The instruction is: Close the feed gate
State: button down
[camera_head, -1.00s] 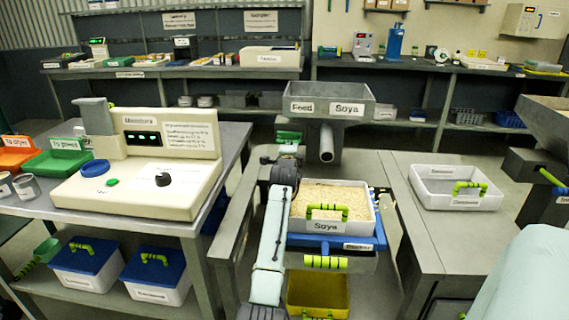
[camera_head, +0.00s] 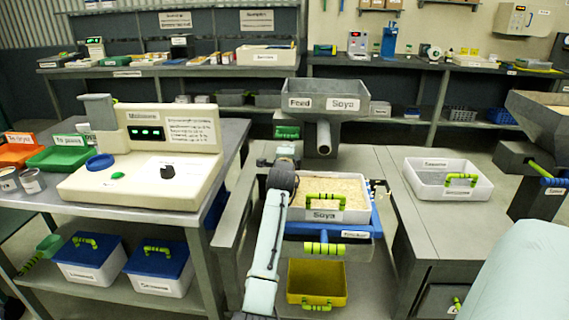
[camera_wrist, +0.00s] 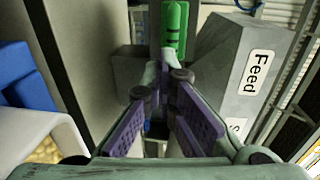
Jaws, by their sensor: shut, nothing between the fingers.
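The feed hopper (camera_head: 325,88) is grey with "Feed" and "Soya" labels; a round spout (camera_head: 324,137) points out below it. A green handle (camera_head: 287,132) shows at the hopper's lower left. In the wrist view a green ribbed handle (camera_wrist: 175,30) is at the top centre, beyond the fingertips, with the grey hopper wall (camera_wrist: 215,70) to its right. My gripper (camera_wrist: 165,75) has purple pads and is shut and empty, pointing toward the green handle. Whether the tips touch it cannot be told. In the head view my wrist hides the fingers.
A white "Soya" tray (camera_head: 312,215) of pale grain sits on a blue stand below the spout. A yellow bin (camera_head: 297,295) is lower down. A cream control console (camera_head: 75,190) stands on the left bench. A white tray (camera_head: 420,187) lies on the right table.

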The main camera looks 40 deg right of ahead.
jog(key=f+b+v, duration=0.1)
jog(key=v, duration=0.7)
jog(key=shift+r, duration=0.25)
jog(key=shift+s+a, duration=0.1)
